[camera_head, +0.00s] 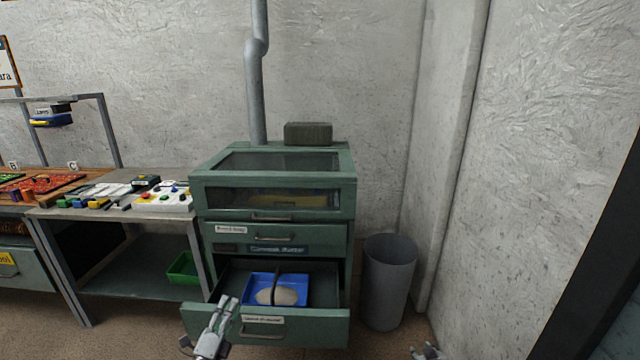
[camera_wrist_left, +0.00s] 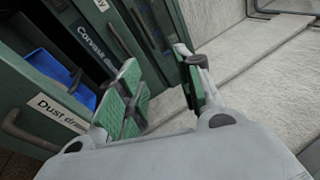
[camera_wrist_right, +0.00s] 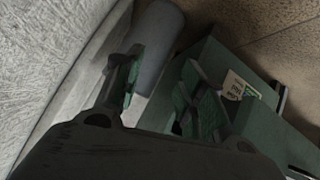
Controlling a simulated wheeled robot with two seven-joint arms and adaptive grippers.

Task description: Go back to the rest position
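My left gripper (camera_head: 226,308) is at the front left of the open bottom drawer (camera_head: 200,322) of a green cabinet. In the left wrist view its green-padded fingers (camera_wrist_left: 160,66) are apart with nothing between them. My right gripper (camera_head: 428,350) shows only partly at the bottom edge of the head view, right of the cabinet. In the right wrist view its fingers (camera_wrist_right: 162,66) are spread and empty. A blue tray (camera_head: 258,279) with a dark handle stands in the drawer and holds a pale heap (camera_head: 284,296).
A grey bin (camera_head: 388,285) stands right of the cabinet (camera_head: 340,190), near the wall. A workbench (camera_head: 60,214) with colored parts and a green crate (camera_head: 184,268) below is at the left. The open drawer juts forward. Floor shows between the bin and the drawer.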

